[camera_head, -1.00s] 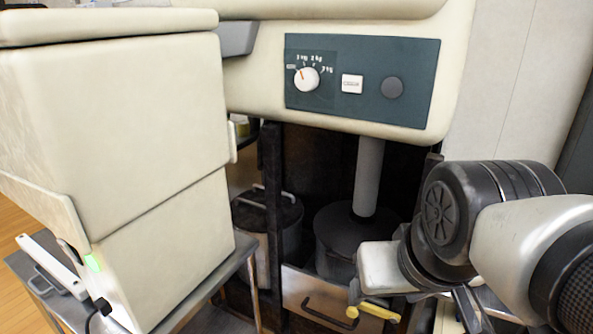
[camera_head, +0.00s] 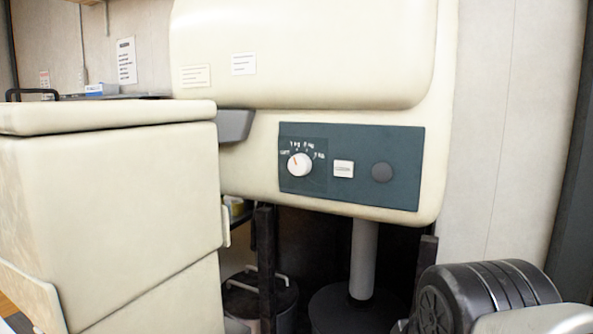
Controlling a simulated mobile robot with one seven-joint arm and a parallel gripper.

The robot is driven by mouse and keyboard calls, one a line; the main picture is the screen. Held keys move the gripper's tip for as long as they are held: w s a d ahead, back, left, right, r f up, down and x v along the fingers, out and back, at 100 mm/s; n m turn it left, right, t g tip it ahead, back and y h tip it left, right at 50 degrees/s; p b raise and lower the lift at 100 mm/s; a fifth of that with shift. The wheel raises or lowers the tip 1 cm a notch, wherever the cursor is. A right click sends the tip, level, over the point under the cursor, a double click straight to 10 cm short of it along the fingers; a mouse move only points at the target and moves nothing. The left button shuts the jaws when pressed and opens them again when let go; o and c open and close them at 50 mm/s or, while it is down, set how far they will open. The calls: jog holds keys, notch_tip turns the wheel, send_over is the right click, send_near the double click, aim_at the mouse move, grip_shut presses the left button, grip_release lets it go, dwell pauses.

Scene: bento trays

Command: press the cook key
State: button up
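A dark teal control panel (camera_head: 352,190) is set in the front of a cream machine (camera_head: 305,60). Which of these is the cook key cannot be read for certain; the white key is the labelled one. Part of my arm shows at the bottom right, below and right of the panel. My gripper is out of the picture.
A large cream cabinet (camera_head: 110,220) stands at the left, in front of the machine. Below the panel are a grey vertical pipe (camera_head: 363,258) and a lidded metal pot (camera_head: 258,300) in a dark recess. The space directly before the panel looks clear.

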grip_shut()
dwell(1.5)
